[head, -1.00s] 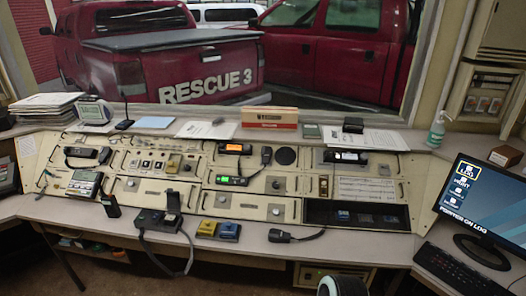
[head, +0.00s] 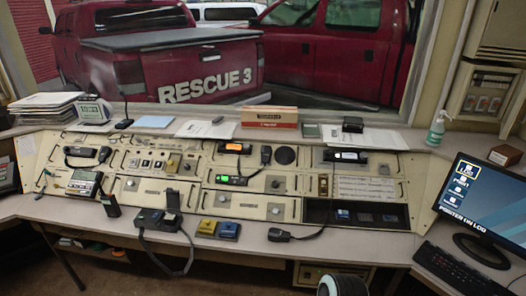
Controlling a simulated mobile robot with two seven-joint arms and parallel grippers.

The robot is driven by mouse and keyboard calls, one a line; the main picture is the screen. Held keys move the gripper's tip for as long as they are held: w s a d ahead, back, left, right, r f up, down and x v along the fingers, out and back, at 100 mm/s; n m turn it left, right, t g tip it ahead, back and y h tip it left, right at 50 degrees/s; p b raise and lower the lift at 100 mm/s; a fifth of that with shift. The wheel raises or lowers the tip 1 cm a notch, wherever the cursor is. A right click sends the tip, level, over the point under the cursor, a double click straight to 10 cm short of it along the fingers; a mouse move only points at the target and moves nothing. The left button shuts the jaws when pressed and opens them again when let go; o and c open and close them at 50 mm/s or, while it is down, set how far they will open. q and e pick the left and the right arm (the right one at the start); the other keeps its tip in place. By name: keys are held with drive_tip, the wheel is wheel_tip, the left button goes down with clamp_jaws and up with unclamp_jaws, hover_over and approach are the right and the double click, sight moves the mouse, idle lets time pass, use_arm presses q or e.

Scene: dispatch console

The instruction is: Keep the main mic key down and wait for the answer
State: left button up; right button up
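A dark desk unit (head: 150,218) with an upright square part (head: 173,201) and a looping cord stands on the desk's front edge, left of centre. A yellow key block (head: 207,227) and a blue key block (head: 229,230) sit side by side to its right. A black hand mic (head: 280,235) with a cable lies further right. Another hand mic (head: 266,155) is on the console by the lit radios. I cannot tell which of these carries the main mic key, or whether any key is pressed.
The cream console (head: 310,209) spans the desk. A handheld radio (head: 110,204) stands at the left. A monitor (head: 474,208) and keyboard (head: 460,272) are at the right. Papers, a clock (head: 94,110) and a sanitiser bottle (head: 437,128) line the sill. Bare desk shows right of the hand mic.

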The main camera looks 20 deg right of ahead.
clamp_jaws()
idle(1.8)
